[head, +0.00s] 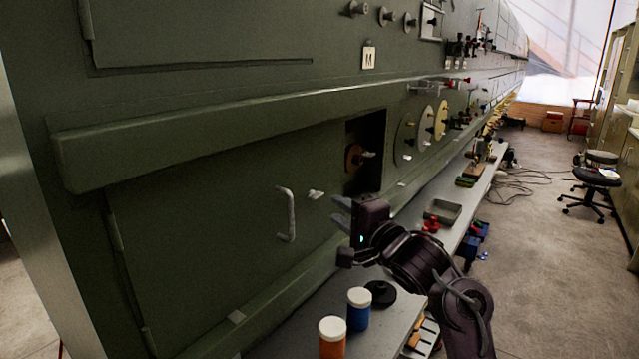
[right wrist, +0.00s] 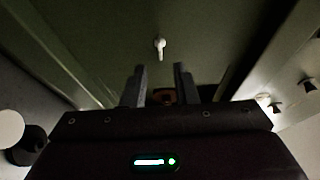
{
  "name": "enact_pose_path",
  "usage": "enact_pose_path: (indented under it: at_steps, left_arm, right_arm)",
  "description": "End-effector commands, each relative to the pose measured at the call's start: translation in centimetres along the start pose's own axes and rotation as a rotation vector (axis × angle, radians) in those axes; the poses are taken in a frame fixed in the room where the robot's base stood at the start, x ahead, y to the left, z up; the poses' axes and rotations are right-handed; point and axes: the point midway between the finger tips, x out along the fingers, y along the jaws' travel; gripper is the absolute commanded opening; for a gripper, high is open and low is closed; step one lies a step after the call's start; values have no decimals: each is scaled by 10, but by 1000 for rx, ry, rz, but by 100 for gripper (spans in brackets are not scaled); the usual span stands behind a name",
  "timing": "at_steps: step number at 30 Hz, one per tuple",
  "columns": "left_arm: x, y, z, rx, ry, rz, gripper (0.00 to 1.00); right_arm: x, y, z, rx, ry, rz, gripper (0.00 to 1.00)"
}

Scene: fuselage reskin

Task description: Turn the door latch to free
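A green door (head: 200,240) in the fuselage side carries a pale bent handle (head: 287,213). A small whitish latch (head: 315,194) sits to the right of the handle, close to the door's right edge. In the right wrist view the latch (right wrist: 160,46) is a pale knob with its tab hanging downward, ahead of and between my fingers. My right gripper (head: 342,212) is just right of the latch in the head view. In the right wrist view its two fingers (right wrist: 161,84) stand apart with nothing between them, short of the latch. My left gripper is not in view.
A grey bench (head: 385,310) runs below the fuselage, with an orange jar (head: 332,338), a blue jar (head: 359,309) and a black disc (head: 380,294). A dark recess with a brown knob (head: 354,157) lies right of the door.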

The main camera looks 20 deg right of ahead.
Motion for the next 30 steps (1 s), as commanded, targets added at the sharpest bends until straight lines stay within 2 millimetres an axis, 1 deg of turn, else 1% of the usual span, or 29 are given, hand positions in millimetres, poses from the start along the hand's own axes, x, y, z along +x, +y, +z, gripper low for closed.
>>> enact_pose_path:
  at_steps: [6, 12, 16, 23, 24, 30]
  left_arm:
    - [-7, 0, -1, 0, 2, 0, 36]
    - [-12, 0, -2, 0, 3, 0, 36]
    - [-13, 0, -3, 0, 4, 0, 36]
    - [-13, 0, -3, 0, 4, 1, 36]
    - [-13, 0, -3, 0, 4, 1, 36]
    - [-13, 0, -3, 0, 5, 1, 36]
  right_arm:
    - [35, -1, 0, -1, -1, 0, 26]
    - [61, -1, 1, -3, -2, -2, 26]
    - [68, 0, 0, -3, 0, -2, 26]
    - [70, 0, 1, -4, 0, -3, 26]
    - [70, 0, 1, -4, 0, -3, 25]
    - [69, 0, 1, -4, -1, -3, 0]
